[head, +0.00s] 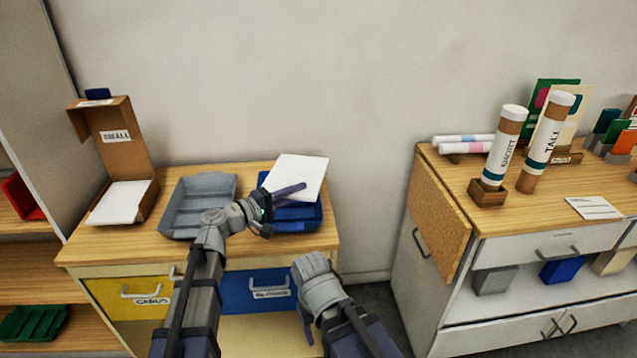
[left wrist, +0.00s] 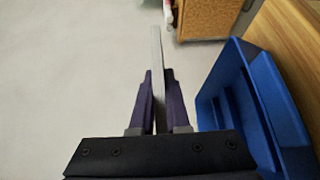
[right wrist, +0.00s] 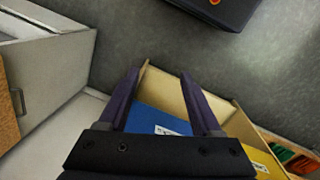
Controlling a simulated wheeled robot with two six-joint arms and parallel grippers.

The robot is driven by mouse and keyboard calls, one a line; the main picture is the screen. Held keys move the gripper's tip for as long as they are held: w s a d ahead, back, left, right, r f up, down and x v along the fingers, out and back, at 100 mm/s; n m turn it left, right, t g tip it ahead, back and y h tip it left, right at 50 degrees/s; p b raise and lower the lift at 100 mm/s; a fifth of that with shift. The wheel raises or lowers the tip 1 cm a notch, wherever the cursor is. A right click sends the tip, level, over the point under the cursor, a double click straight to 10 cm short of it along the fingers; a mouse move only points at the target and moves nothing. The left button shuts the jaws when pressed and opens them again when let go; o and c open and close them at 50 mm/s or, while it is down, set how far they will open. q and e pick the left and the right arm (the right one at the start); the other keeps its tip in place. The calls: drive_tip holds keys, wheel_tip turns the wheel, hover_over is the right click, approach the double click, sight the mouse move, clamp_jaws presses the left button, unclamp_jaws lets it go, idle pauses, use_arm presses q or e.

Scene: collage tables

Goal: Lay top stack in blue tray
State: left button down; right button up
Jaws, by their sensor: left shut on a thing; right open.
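A white stack of sheets (head: 297,174) is held tilted above the blue tray (head: 297,224) on the left table. My left gripper (head: 298,188) is shut on the stack's near edge. In the left wrist view the stack (left wrist: 156,75) shows edge-on between the fingers, with the blue tray (left wrist: 262,110) to the right of them. The stack and my gripper hide part of the tray's inside. My right gripper (right wrist: 160,80) is open and empty, low in front of the table. In the head view its fingers are mostly hidden behind the wrist.
A grey tray (head: 182,215) lies left of the blue tray. A brown box (head: 113,145) labelled SMALL holds white sheets (head: 118,202). Drawers marked CARDS (head: 128,304) and BLOCKS (head: 290,303) are below. The right cabinet (head: 440,215) carries tubes (head: 505,150), with a floor gap between.

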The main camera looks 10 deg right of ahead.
use_arm(q)
drive_tip(key=r+n+y+p, duration=0.1)
drive_tip(key=p, duration=0.1)
drive_tip(key=s+r+n+t+y+p, duration=0.1)
drive_tip(key=p, duration=0.1)
drive_tip(key=s+r+n+y+p, duration=0.1)
drive_tip(key=n+p, duration=0.1)
drive_tip(key=shift+a+r+t, duration=0.25)
drive_tip(key=shift+r+t, duration=0.05)
drive_tip(key=shift+r, duration=0.1)
use_arm(e)
drive_tip(key=o, duration=0.5)
wheel_tip(320, 180, up, 7)
drive_tip(key=shift+r, duration=0.15)
use_arm(q)
drive_tip(key=shift+a+r+n+y+p, duration=0.15)
drive_tip(key=shift+n+y+p, duration=0.25)
drive_tip(key=shift+y, duration=0.2)
use_arm(e)
drive_tip(key=shift+r, duration=0.25)
use_arm(q)
drive_tip(key=shift+w+a+f+b, duration=0.1)
drive_tip(key=shift+w+f+b, duration=0.1)
drive_tip(key=shift+f+b, duration=0.15)
use_arm(e)
drive_tip(key=shift+f, duration=0.2)
